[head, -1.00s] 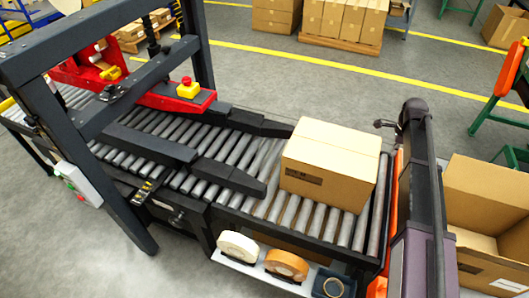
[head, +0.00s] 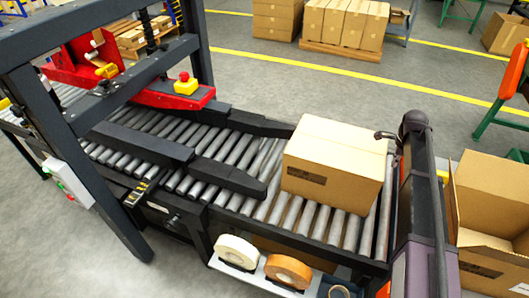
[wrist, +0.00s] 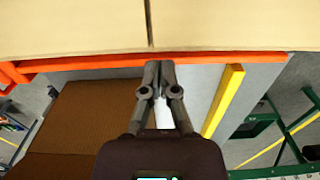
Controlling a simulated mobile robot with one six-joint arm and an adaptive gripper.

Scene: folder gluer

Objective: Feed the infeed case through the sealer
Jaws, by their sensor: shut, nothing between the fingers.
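The infeed case (head: 335,165), a closed brown carton with a dark printed mark on its near side, sits upright on the rollers at the right end of the conveyor (head: 262,210). The sealer (head: 165,95), with a dark frame and red head, stands over the rollers to the left. My gripper (head: 380,135) is shut and empty at the case's right top edge. In the wrist view my gripper (wrist: 160,64) points at the case (wrist: 80,25), which fills the top of the picture. Whether the fingertips touch it cannot be told.
Dark side guides (head: 228,178) flank the rollers between case and sealer. Tape rolls (head: 288,270) sit on a shelf at the near side. An open carton (head: 490,190) stands at the right. A yellow bar (wrist: 223,100) and orange bar (wrist: 75,63) show in the wrist view.

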